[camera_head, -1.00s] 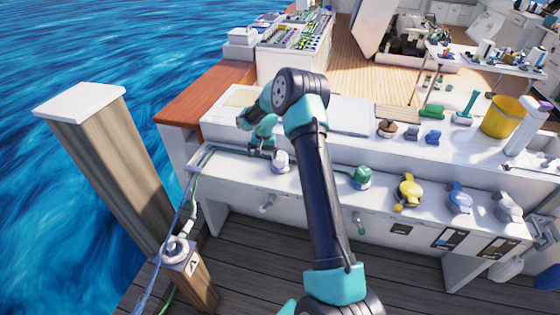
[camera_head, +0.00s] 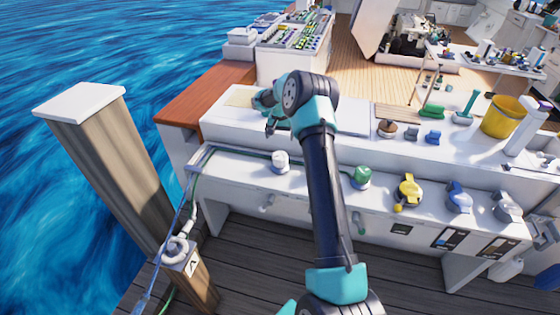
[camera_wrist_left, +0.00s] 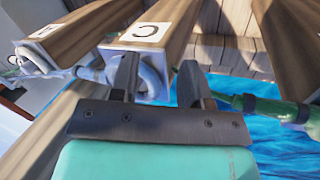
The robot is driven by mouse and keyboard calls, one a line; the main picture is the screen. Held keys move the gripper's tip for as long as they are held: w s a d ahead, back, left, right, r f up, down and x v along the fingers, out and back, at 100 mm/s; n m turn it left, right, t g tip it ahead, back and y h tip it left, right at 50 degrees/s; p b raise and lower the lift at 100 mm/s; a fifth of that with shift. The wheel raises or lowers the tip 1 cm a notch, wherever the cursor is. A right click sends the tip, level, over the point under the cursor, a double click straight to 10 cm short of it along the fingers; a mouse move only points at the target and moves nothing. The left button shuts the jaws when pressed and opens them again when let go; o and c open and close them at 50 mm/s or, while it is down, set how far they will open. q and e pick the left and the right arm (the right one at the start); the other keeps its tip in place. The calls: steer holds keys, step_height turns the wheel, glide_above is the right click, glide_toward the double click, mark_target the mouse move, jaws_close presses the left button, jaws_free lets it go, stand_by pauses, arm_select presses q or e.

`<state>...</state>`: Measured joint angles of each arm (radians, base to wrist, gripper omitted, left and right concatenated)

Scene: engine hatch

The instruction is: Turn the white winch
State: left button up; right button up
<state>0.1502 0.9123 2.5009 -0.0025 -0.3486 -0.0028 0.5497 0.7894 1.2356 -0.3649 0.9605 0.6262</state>
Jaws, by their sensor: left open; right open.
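The white winch (camera_head: 280,162) is a small knob-like drum on the lower white ledge, left of the green winch (camera_head: 362,175). A green rope (camera_head: 240,153) runs along the ledge toward it. My right gripper (camera_head: 270,130) is open and empty above and slightly left of the white winch, apart from it; its fingers look small. My left gripper (camera_wrist_left: 160,82) is open in the left wrist view, its fingers near a grey ring (camera_wrist_left: 148,82) on a wooden post (camera_wrist_left: 145,40) marked like a C. I cannot tell whether they touch. The left gripper is outside the head view.
Yellow (camera_head: 408,190), blue (camera_head: 459,198) and grey (camera_head: 507,206) winches stand further right on the ledge. Small fittings and a yellow bucket (camera_head: 502,116) are on the upper deck. A tall wooden post (camera_head: 110,160) and a short post with a ring (camera_head: 185,265) stand left, beside water.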

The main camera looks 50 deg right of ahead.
mark_target(279, 156)
step_height(279, 156, down, 15)
steer(key=shift+r, duration=0.15)
stand_by(0.4)
steer(key=c, duration=0.9)
steer(key=shift+m, duration=0.3)
steer(key=m, duration=0.3)
steer(key=shift+w+m, duration=0.1)
steer(key=shift+m, duration=2.2)
